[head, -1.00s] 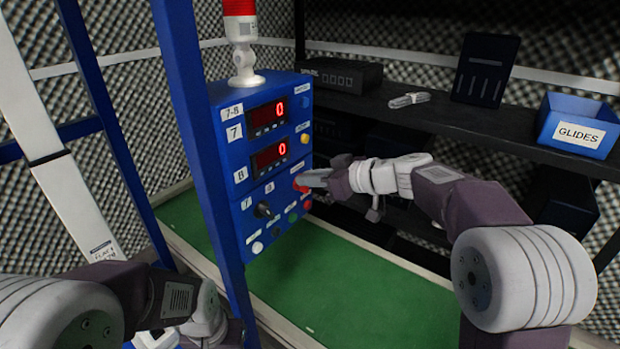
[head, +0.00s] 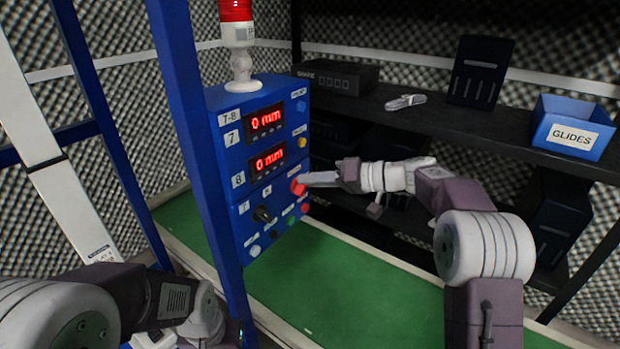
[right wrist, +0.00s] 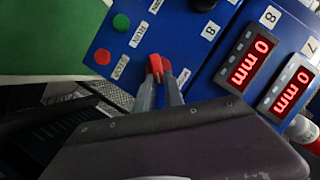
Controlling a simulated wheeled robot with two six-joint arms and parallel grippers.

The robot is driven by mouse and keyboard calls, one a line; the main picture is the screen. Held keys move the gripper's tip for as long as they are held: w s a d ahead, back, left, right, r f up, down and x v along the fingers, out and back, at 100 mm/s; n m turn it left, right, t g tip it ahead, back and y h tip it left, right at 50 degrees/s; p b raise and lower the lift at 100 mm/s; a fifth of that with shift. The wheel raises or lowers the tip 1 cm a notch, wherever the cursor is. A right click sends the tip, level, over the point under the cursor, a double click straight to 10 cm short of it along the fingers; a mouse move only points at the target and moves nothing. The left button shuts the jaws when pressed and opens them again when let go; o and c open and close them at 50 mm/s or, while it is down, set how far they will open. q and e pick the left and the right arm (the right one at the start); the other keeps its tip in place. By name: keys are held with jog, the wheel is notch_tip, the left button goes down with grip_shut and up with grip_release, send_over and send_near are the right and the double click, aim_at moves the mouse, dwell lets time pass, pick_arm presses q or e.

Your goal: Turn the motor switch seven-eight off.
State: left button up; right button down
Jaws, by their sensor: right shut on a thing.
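The blue control box (head: 222,160) has two red displays that read "0 mm" and carries labels 7-8, 7 and 8. A red switch (right wrist: 155,63) stands on its side panel. It also shows in the head view (head: 296,187), at the panel's right edge. My right gripper (head: 306,180) reaches it from the right. In the right wrist view its two fingers (right wrist: 158,85) are shut on the red switch, whose base is partly hidden. My left arm is at the lower left, and its fingers do not show.
Green (right wrist: 121,22) and red (right wrist: 102,57) buttons and a black knob (head: 263,215) are on the same panel. A blue post (head: 190,130) stands left of the box. A dark shelf (head: 440,118) with a blue GLIDES bin (head: 545,135) is at right. The green surface (head: 350,285) is clear.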

jog(key=shift+w+d+f+m+g+y+p, duration=0.1)
jog(key=shift+f+m+y+p, duration=0.35)
jog(key=shift+m, duration=0.7)
jog(key=shift+w+d+f+m+g+y+p, duration=0.15)
jog(key=shift+m+y, duration=0.45)
jog(key=shift+m, duration=0.6)
jog(key=shift+w+f+m+g+y+p, duration=0.1)
jog(key=shift+f+m+y+p, duration=0.3)
jog(key=shift+m, duration=0.75)
jog(key=shift+r+m+y, duration=0.1)
jog(key=shift+m+y, duration=0.15)
jog(key=shift+m, duration=0.05)
jog(key=c, duration=1.4)
grip_release()
jog(key=shift+c, duration=0.2)
jog(key=p+v, duration=0.2)
jog(key=v, duration=0.7)
